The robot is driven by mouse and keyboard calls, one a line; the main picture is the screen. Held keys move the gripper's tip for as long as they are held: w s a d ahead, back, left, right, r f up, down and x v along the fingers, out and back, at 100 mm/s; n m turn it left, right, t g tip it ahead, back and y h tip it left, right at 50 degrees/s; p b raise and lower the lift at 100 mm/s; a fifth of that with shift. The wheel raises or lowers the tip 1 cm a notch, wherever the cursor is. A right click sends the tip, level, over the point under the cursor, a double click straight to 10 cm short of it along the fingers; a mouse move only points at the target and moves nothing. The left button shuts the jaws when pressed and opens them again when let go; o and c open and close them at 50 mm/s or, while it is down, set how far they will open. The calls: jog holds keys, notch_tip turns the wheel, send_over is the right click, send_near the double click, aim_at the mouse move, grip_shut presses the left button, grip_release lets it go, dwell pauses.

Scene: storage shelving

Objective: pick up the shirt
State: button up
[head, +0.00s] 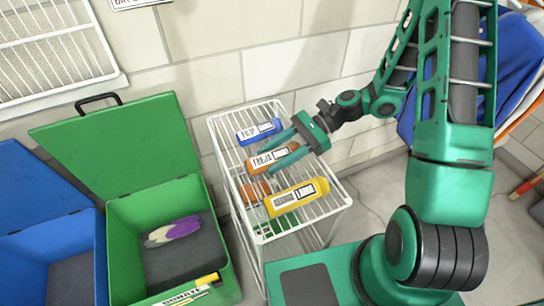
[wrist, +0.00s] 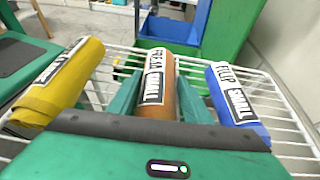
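Three rolled, labelled bundles of cloth lie on a white wire rack: a blue one (head: 258,132), an orange-brown one (head: 272,158) and a yellow one (head: 297,198). My gripper (head: 281,153) is above the rack at the orange-brown roll. In the wrist view my gripper (wrist: 158,92) has one finger on each side of the orange-brown roll (wrist: 158,85), with the blue roll (wrist: 238,105) to the right and the yellow roll (wrist: 62,85) to the left. The fingers look open around the roll. Whether they touch it is unclear.
A tiled wall is behind.

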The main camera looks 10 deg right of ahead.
jog(key=c, duration=0.3)
jog(key=shift+r, duration=0.15)
